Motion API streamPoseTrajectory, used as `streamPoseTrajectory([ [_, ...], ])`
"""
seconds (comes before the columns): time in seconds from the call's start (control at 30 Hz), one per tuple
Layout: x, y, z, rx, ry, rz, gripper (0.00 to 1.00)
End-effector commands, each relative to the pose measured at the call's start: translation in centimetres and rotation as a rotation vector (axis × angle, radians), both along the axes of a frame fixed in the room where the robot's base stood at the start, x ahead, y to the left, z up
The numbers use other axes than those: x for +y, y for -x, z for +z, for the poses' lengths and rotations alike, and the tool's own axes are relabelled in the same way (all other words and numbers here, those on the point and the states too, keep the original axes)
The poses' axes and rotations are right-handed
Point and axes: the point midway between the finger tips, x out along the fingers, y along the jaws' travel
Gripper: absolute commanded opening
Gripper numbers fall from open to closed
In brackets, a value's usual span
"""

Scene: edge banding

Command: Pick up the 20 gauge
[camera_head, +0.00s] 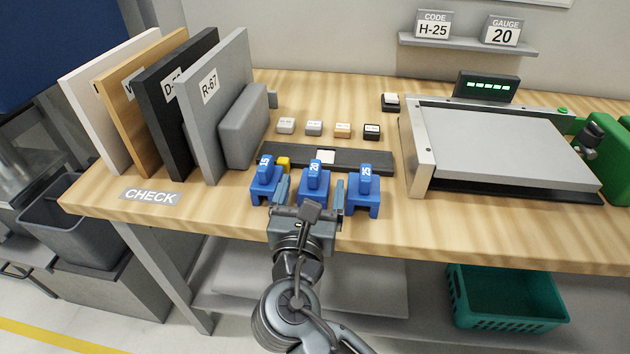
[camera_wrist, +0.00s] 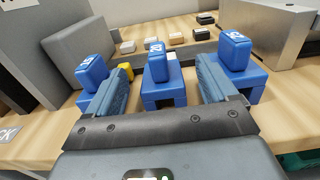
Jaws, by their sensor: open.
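Three blue gauges stand in a row near the table's front edge. The 20 gauge (camera_head: 313,182) is the middle one, upright, with a white 20 on its tab; it also shows in the wrist view (camera_wrist: 159,80). The 15 gauge (camera_head: 265,184) stands to its left and the 25 gauge (camera_head: 364,188) to its right. My gripper (camera_head: 308,188) is open. In the wrist view its fingers (camera_wrist: 165,85) point forward on either side of the 20 gauge, in the gaps beside its neighbours. I cannot tell whether the fingers touch any gauge.
A dark strip (camera_head: 343,158) with a white block and a yellow block (camera_head: 283,163) lies behind the gauges. Tall panels (camera_head: 218,110) stand at left. A metal-edged machine (camera_head: 505,145) fills the right. A sign on the shelf (camera_head: 470,46) reads GAUGE 20 (camera_head: 502,32).

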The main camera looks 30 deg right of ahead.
Motion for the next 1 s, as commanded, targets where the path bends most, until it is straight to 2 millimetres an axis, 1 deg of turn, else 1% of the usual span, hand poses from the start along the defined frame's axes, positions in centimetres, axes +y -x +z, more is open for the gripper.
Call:
streamPoseTrajectory([
  [0.4,-3.0,-4.2,-0.2,-0.001,-0.001,0.001,0.86],
  [0.5,-3.3,-4.6,-0.3,0.001,-0.002,0.001,0.86],
  [0.7,-3.3,-4.6,-0.3,0.001,-0.002,0.002,0.86],
  [0.77,-3.3,-4.6,-0.3,0.001,-0.002,0.002,0.82],
  [1.0,-3.3,-4.6,-0.3,0.001,-0.002,0.002,0.59],
])
